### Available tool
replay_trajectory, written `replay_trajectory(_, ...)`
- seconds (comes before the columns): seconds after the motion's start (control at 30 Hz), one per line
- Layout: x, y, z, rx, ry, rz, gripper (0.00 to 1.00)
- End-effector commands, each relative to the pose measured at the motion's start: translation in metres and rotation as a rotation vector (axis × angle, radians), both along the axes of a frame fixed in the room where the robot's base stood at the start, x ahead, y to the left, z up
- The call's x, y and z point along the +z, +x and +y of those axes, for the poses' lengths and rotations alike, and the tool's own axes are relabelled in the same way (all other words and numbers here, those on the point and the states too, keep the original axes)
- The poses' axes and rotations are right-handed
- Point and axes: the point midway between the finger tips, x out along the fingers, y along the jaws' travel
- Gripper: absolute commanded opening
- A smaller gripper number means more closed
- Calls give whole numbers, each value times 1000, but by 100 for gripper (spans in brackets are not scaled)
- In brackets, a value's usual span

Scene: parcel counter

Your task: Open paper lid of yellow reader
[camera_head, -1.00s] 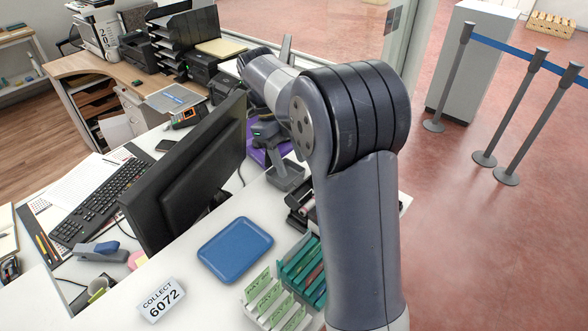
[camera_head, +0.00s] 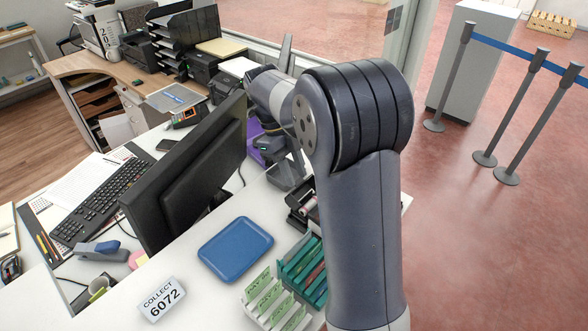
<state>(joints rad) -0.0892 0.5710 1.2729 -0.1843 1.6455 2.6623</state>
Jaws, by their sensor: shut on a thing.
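The black monitor (camera_head: 190,170) blocks much of the counter behind it. A blue tray (camera_head: 236,250), a number sign (camera_head: 162,300) and a teal card rack (camera_head: 304,270) stand in front. A keyboard (camera_head: 100,200) lies left. Posts with a blue belt (camera_head: 505,130) stand on the floor at right.

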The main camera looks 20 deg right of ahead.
Motion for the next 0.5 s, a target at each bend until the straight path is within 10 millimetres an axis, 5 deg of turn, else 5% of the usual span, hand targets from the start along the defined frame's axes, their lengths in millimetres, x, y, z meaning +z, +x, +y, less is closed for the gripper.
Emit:
replay_trajectory(0.2,0,0,0,0,0,0,4)
replay_trajectory(0.5,0,3,2,0,1,-2,4)
